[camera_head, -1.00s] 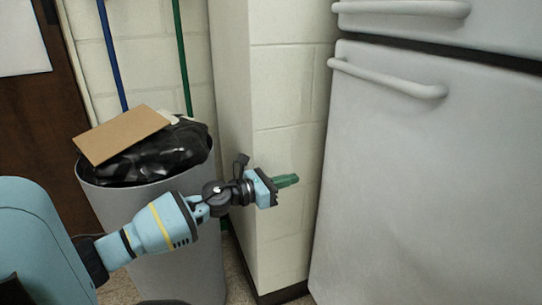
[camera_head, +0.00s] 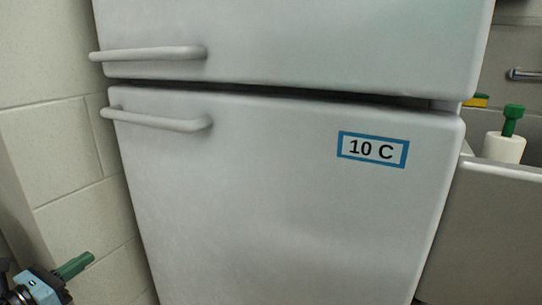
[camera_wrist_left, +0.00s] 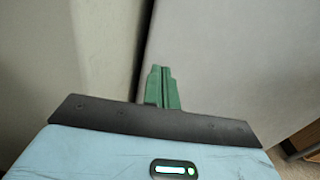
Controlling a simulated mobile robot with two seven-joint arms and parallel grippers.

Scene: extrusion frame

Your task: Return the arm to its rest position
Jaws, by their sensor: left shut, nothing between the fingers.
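My left gripper (camera_head: 76,265) is at the lower left of the head view, with green fingers and a light blue body. Its fingers are closed together with nothing between them. It is in front of the pale block wall, left of the fridge. In the left wrist view the closed green fingers (camera_wrist_left: 161,88) point toward the gap between the wall and a grey surface. Most of the left arm is outside the head view. My right gripper does not show.
A light grey fridge (camera_head: 270,210) with two handles and a "10 C" label (camera_head: 373,149) fills the middle. A pale block wall (camera_head: 65,150) is on the left. At right, a white roll-like object with a green top (camera_head: 503,145) stands by a grey sink unit (camera_head: 490,215).

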